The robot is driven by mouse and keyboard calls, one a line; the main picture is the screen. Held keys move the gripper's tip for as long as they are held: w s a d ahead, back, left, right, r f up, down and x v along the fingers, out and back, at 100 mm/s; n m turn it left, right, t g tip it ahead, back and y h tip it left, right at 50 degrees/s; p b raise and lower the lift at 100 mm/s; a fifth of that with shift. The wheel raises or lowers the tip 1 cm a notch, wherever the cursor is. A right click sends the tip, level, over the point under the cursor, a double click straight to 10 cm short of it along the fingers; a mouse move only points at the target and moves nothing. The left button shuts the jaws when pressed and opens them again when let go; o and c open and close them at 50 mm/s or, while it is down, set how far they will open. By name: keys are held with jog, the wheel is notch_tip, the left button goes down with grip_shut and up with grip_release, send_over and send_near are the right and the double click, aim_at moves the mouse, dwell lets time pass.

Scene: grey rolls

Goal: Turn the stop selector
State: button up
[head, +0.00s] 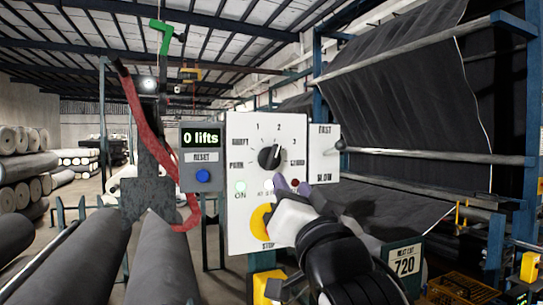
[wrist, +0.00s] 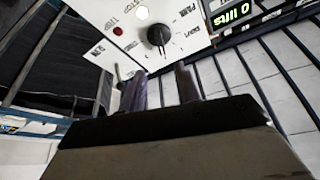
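The stop selector (head: 269,158) is a round black knob on a white control panel (head: 238,222). Its pointer aims up and slightly right, near the 2 mark. Other marks around it include 1 and 3. The selector also shows in the wrist view (wrist: 157,37), with the panel turned over. My gripper (head: 291,184) is in front of the panel, below and right of the selector, and hides part of the lower panel. In the wrist view my gripper (wrist: 162,82) has its two dark fingers apart, with nothing between them. They are clear of the knob.
A yellow STOP button (head: 261,222) sits low on the panel, close to my gripper. A FAST/SLOW lever (head: 340,146) is at the right. A counter (head: 201,137) reads "0 lifts" above a blue RESET button (head: 203,176). Grey rolls (head: 85,262) lie at the left.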

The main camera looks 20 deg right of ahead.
aim_at(276, 158)
jog(key=p+x, duration=0.3)
jog(key=x, duration=0.7)
jog(key=shift+w+r, duration=0.1)
jog(key=shift+w, duration=0.05)
grip_shut()
